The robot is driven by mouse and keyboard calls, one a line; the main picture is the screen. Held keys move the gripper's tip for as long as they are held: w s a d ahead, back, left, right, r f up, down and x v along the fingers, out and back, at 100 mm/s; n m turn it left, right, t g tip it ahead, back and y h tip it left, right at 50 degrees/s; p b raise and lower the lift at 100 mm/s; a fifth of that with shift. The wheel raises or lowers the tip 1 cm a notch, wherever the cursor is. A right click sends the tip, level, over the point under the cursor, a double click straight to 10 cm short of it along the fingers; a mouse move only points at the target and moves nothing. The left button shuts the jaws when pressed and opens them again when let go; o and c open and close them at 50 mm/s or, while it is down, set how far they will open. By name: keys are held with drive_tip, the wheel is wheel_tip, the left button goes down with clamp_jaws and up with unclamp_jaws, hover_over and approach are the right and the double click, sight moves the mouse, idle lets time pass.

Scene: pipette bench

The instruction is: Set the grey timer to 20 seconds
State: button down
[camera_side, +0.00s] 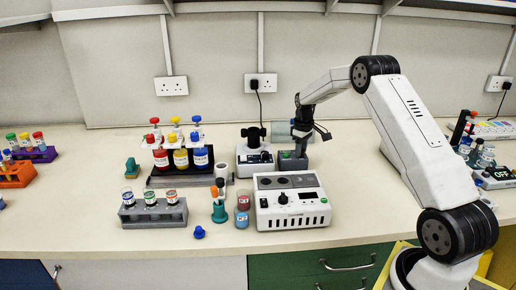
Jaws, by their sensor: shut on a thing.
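A small dark grey box with a greenish face, which looks like the grey timer (289,164), stands at the back of the bench, right of centre. My gripper (300,148) reaches down onto it from above and is shut at its top right. The fingers hide the part they hold, and the reading on the timer is too small to make out.
A white device with dials (291,209) stands just in front of the timer, and a smaller white device (254,163) is close on its left. A rack of colored tubes (205,178), a grey tube rack (153,216) and small cups (242,218) are further left.

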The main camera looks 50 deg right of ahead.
drive_tip(key=shift+m, duration=0.5)
drive_tip(key=m, duration=1)
drive_tip(key=shift+m, duration=0.3)
idle(0.4)
drive_tip(key=shift+c, duration=1.8)
unclamp_jaws()
drive_tip(key=shift+r, duration=3.95)
drive_tip(key=shift+a, duration=0.15)
